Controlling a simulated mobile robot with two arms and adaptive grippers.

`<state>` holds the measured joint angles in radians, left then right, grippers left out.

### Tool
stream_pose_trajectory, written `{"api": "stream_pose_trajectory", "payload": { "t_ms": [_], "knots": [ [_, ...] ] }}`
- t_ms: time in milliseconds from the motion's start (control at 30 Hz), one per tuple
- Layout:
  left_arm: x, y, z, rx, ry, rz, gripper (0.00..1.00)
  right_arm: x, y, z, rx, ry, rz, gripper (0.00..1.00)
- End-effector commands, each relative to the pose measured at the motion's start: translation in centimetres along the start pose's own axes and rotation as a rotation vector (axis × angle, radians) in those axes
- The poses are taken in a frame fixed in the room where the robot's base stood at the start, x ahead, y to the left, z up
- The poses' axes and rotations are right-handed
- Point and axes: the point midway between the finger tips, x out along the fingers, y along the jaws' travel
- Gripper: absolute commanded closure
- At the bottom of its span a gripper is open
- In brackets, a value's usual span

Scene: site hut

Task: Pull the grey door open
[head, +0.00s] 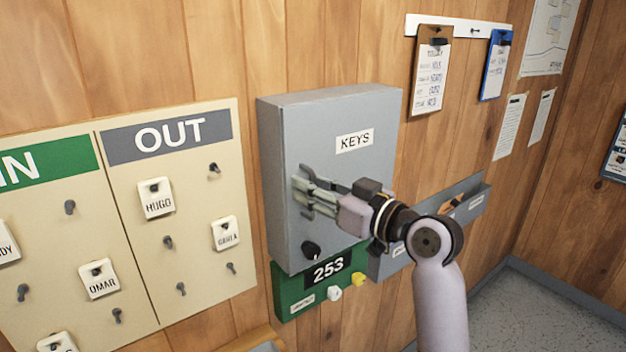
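The grey door (345,110) is the front of a grey wall cabinet labelled KEYS. It looks shut, flush with the cabinet body. A dark round knob or lock (311,250) sits low on its left side. My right gripper (306,195) is at the left part of the door, in front of a pale metal handle there. Its fingers overlap the handle in the picture and hide much of it. I cannot tell whether they are closed on it. My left gripper is not in view.
An IN/OUT board (190,240) with pegs and name tags hangs left of the cabinet. A green 253 panel (290,295) is just below it. A grey wall tray (470,190) is behind my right arm. Clipboards (431,75) hang at upper right.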

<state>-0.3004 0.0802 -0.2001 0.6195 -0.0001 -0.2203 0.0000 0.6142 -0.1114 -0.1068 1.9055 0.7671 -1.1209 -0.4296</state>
Motion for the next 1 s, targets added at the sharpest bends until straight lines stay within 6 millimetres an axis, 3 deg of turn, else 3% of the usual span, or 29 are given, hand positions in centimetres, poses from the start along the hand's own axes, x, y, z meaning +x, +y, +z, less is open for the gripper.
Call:
{"api": "stream_pose_trajectory", "payload": {
  "t_ms": [300,700,1000],
  "knots": [
    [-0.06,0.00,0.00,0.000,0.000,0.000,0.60,0.25,0.01,0.04,-0.001,-0.001,0.000,0.72],
    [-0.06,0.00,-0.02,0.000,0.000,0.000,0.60,0.22,0.02,0.03,-0.001,-0.001,0.000,0.99],
    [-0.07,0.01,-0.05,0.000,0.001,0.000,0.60,0.21,0.02,0.03,0.000,-0.001,0.000,1.00]
  ]
}}
